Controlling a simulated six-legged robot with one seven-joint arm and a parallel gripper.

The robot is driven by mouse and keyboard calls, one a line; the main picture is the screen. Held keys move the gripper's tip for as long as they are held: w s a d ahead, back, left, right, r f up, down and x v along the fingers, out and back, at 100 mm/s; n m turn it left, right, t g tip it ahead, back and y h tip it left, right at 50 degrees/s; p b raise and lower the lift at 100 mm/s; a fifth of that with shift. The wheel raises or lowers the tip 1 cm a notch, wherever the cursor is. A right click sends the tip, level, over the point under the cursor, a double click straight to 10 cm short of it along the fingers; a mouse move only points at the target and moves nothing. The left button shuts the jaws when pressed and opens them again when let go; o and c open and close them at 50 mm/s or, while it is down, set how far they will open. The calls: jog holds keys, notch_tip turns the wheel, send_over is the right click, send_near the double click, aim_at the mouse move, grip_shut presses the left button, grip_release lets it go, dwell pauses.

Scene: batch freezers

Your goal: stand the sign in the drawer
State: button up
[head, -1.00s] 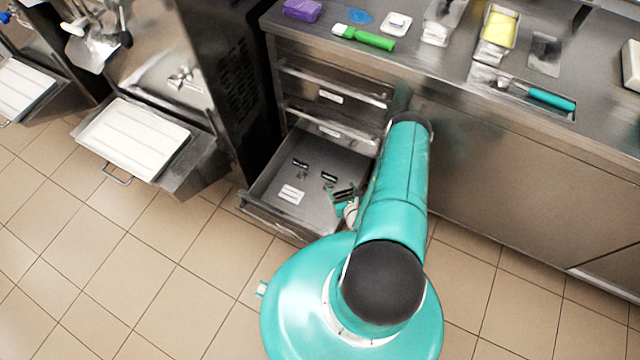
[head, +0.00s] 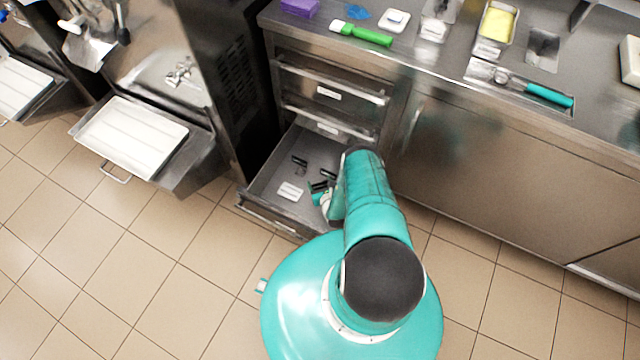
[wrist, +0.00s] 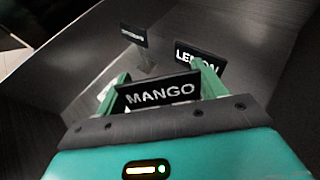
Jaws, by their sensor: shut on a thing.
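My gripper (head: 319,192) is shut on a small black sign reading MANGO (wrist: 160,93), held between its two green fingers in the wrist view. The gripper is over the right part of the open drawer (head: 262,216). A black LEMON sign (wrist: 199,57) stands in the drawer just beyond and to the right of the held sign in the wrist view. Another black sign (wrist: 133,35) stands farther off, its text unclear. I cannot tell whether the MANGO sign's foot touches the drawer floor.
A white striped item (head: 290,191) lies on the drawer floor near the front. Closed drawers (head: 330,92) are above. The counter (head: 440,75) holds a green-handled tool (head: 366,36) and a teal-handled scoop (head: 548,95). A dark machine (head: 225,90) stands left of the drawer.

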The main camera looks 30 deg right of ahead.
jog(key=shift+f, duration=0.15)
jog(key=o, duration=1.3)
